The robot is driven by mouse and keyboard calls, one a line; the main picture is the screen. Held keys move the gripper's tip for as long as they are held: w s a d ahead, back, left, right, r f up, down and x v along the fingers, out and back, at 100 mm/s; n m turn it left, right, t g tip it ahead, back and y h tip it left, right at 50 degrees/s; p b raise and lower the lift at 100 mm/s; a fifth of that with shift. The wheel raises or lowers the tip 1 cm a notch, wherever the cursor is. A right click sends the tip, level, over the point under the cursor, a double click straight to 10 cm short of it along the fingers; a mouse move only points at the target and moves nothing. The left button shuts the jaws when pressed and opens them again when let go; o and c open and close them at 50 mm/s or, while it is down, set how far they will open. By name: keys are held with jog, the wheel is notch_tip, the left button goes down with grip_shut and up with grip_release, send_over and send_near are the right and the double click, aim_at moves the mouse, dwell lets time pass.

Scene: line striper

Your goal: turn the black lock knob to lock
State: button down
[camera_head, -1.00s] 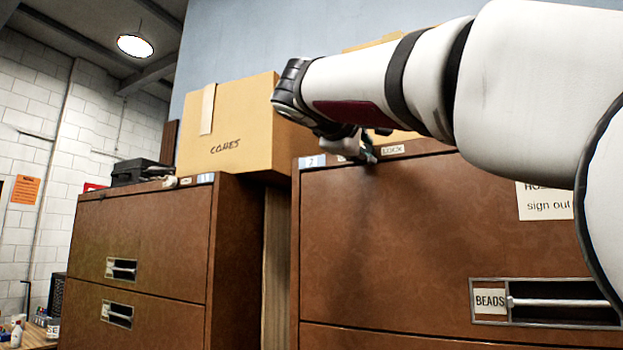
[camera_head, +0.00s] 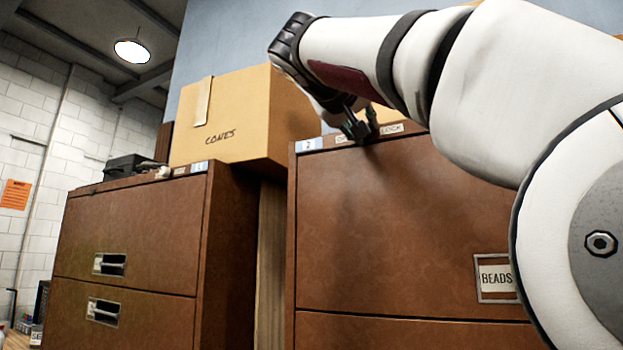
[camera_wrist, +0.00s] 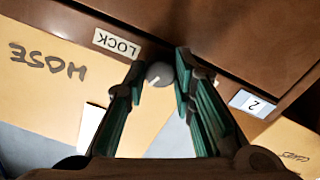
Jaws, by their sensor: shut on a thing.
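The black lock knob (camera_wrist: 158,74) shows in the wrist view as a dark round knob with a short white mark pointing down-left in the picture. My gripper (camera_wrist: 160,82) has a finger on either side of it and is shut on it. In the head view my gripper (camera_head: 360,130) is at the top front edge of the right brown cabinet (camera_head: 400,210), where the fingers hide the knob. The white LOCK label (camera_wrist: 117,43) lies to the knob's left in the wrist view, upside down; it also shows right of the fingers in the head view (camera_head: 391,129).
Another brown cabinet (camera_head: 130,235) stands at left, with a CONES carton (camera_head: 225,120) behind its top right. A carton marked HOSE (camera_wrist: 50,70) shows close to the knob in the wrist view. A label "2" (camera_wrist: 252,103) lies on the knob's other side.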

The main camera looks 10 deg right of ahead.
jog(key=m+b, duration=0.1)
jog(key=m, duration=0.3)
jog(key=shift+w+f+m+b, duration=0.1)
jog(key=shift+m+b, duration=0.2)
jog(key=shift+m, duration=0.1)
dwell(0.5)
jog(key=c, duration=1.3)
grip_release()
jog(key=shift+c, duration=0.2)
jog(key=v, duration=1.2)
